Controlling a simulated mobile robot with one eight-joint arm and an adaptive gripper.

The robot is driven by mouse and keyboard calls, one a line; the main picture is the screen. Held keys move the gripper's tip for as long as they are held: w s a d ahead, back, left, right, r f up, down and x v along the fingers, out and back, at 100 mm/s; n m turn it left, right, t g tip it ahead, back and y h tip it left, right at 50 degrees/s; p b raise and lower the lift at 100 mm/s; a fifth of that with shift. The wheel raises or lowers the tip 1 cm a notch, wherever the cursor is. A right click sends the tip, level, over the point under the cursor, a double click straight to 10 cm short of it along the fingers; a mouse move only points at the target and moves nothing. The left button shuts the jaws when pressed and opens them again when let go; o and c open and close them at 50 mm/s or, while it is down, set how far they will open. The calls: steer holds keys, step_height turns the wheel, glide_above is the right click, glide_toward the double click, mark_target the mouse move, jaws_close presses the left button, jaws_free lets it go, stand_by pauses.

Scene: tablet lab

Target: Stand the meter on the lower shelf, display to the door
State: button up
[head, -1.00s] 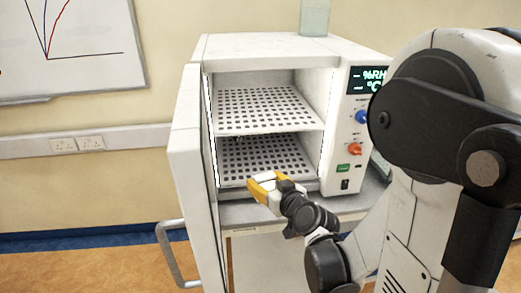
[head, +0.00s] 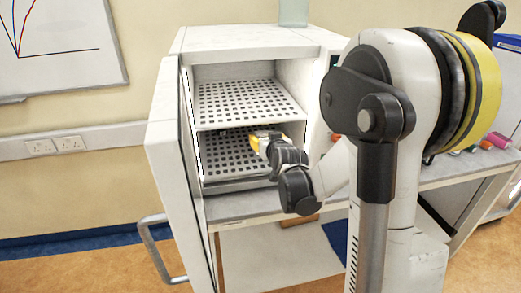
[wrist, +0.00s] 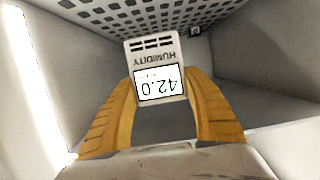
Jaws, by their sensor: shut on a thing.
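The meter (wrist: 158,70) is a small white block with slots, the word HUMIDITY and a display reading 42.0. In the wrist view its lettering is upside down and its display faces the camera. My gripper (wrist: 162,90) has its yellow fingers on either side of the meter, shut on it. In the head view my gripper (head: 260,141) is inside the lower compartment, above the perforated lower shelf (head: 222,164); I cannot make out the meter there. I cannot tell whether the meter touches the shelf.
The chamber door (head: 174,155) stands open at the left, with a handle (head: 155,245). The perforated upper shelf (head: 245,97) is above my gripper and looks empty. A glass vessel (head: 293,12) stands on the chamber top. The wrist view shows a small dark fitting (wrist: 194,31) beyond the meter.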

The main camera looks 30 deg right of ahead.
steer(key=w+f+b, duration=0.1)
steer(key=f, duration=0.1)
steer(key=w+d+f+b, duration=0.1)
steer(key=w+f, duration=0.1)
steer(key=w+f+b, duration=0.1)
steer(key=f+b, duration=0.1)
steer(key=f, duration=0.1)
steer(key=shift+w+d, duration=0.2)
steer(key=shift+w, duration=0.2)
steer(key=shift+w+f+b, duration=0.15)
steer(key=shift+f+b, duration=0.05)
steer(key=shift+b, duration=0.1)
steer(key=shift+r, duration=0.2)
steer(key=shift+f, duration=0.25)
steer(key=o, duration=1.1)
steer(key=shift+r, duration=0.1)
steer(key=shift+o, duration=0.2)
